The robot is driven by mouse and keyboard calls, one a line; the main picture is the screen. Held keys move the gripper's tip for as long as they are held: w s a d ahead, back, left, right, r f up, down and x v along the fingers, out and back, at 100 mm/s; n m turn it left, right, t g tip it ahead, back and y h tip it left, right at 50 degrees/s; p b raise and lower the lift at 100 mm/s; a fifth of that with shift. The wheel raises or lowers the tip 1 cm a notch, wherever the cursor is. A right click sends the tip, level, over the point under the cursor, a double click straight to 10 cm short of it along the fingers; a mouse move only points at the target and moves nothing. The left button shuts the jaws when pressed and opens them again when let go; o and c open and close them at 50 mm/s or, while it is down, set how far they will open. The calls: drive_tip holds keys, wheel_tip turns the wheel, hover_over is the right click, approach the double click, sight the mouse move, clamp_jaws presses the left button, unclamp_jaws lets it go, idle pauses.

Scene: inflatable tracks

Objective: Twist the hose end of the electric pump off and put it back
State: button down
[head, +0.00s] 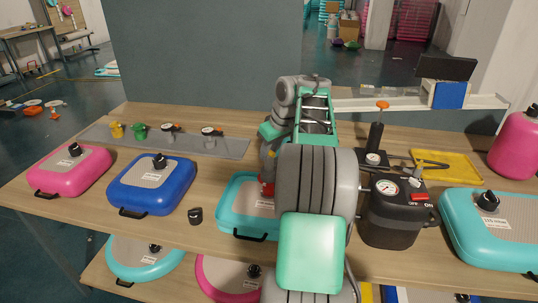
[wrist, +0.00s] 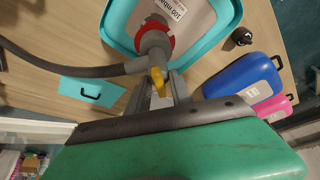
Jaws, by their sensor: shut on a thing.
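The electric pump (head: 392,215), a black box with a gauge and a red switch, stands on the table right of my arm. Its grey hose end with a red collar (wrist: 157,42) is over the grey top of a teal inflatable track (wrist: 225,12). In the head view the red collar (head: 267,188) shows at the left of my arm, above the teal track (head: 232,195). My gripper (wrist: 163,88) is shut on the hose end, beside a yellow part (wrist: 158,80). The valve under the collar is hidden; I cannot tell whether the hose end is seated.
A loose black cap (head: 195,215) lies left of the teal track. Blue (head: 150,185) and pink (head: 68,172) tracks stand further left; another teal track (head: 490,230) is at the right. A grey strip (head: 150,138) with several fittings and a yellow tray (head: 447,166) lie behind.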

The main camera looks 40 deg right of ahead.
drive_tip(key=shift+f+m+h+b, duration=0.1)
drive_tip(key=shift+m+h+b, duration=0.5)
drive_tip(key=shift+m+b, duration=0.85)
drive_tip(key=shift+m, duration=0.25)
